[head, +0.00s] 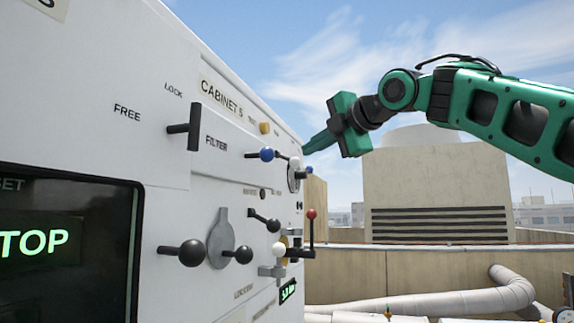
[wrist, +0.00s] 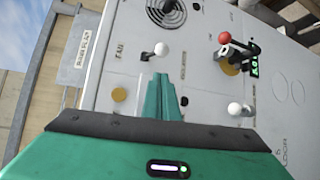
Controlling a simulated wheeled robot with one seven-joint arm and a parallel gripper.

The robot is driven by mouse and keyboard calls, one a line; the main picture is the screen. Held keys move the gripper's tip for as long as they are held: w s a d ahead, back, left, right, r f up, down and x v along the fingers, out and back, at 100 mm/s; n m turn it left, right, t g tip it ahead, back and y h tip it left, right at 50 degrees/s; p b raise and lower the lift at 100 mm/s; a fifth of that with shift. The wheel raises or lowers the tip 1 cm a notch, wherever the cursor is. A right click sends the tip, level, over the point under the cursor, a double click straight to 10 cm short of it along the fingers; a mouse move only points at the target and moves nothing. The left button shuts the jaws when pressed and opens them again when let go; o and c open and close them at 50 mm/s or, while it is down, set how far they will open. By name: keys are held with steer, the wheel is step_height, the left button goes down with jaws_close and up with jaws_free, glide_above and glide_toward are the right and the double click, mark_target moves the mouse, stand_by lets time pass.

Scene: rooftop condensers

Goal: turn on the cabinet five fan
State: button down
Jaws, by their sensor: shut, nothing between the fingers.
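The cabinet five panel (head: 218,120) fills the left of the head view, with the label "CABINET 5" (head: 222,97) at its top. My gripper (head: 308,146) is shut and empty near the panel's far edge. In the wrist view the shut fingers (wrist: 161,82) point toward a short lever with a white ball knob (wrist: 162,49). A small label that looks like "FAN" (wrist: 120,48) is beside this lever. The fingertips appear just below the knob in the picture; I cannot tell whether they touch it. A round fan grille (wrist: 166,12) is above.
A red-knobbed lever (wrist: 225,39), another white knob (wrist: 235,108) and a green display (wrist: 254,66) are to the right in the wrist view. Blue (head: 267,154) and black (head: 191,253) knobs stick out from the panel. A dark screen (head: 50,280) reads "TOP". Pipes (head: 430,301) lie beyond.

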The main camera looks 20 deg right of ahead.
mark_target(291, 159)
steer(key=x, duration=1)
steer(key=shift+d, duration=0.15)
steer(key=shift+f, duration=0.1)
steer(key=shift+a, duration=0.2)
steer(key=shift+d+r, duration=0.2)
steer(key=shift+d, duration=0.05)
